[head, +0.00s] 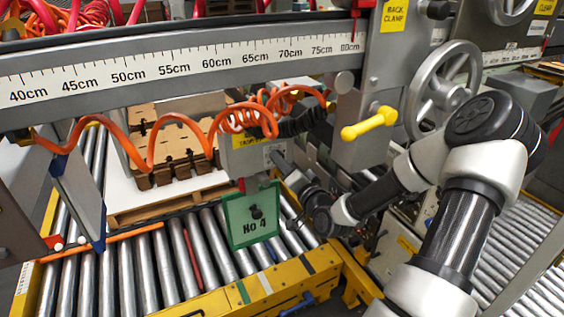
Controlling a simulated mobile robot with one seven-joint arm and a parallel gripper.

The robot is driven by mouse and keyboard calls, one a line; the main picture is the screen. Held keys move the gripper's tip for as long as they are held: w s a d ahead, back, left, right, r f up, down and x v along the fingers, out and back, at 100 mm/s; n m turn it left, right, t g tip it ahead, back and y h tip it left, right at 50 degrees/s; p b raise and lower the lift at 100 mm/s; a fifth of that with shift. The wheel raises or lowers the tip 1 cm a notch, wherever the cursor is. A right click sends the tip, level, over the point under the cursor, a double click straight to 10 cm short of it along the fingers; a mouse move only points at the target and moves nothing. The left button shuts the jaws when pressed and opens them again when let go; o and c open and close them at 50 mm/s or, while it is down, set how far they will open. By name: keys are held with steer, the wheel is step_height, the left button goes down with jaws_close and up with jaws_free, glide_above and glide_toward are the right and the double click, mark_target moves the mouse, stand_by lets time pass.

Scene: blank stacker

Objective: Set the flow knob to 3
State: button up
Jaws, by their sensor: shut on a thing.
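My gripper (279,161) is small in the head view, at the lower right side of a grey box (241,160) with a yellow label. Its fingers are shut on a small part at that box, which I take to be the flow knob. The knob is mostly hidden by the fingers, and its scale and setting cannot be read. My arm reaches in from the right, with the wrist low beside the roller conveyor.
A green "No 4" plate (251,220) hangs below the box. Coiled orange hoses (245,118) pass just above it. A yellow handle (369,123) and a grey handwheel (442,90) stand close to my arm. A ruler beam (180,67) crosses above.

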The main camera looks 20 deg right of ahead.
stand_by(0.4)
steer(key=o, duration=1)
steer(key=shift+o, duration=0.2)
steer(key=shift+s, duration=0.15)
steer(key=s+p, duration=0.6)
steer(key=s, duration=1.1)
steer(key=shift+d+p, duration=0.3)
steer(key=shift+s, duration=0.1)
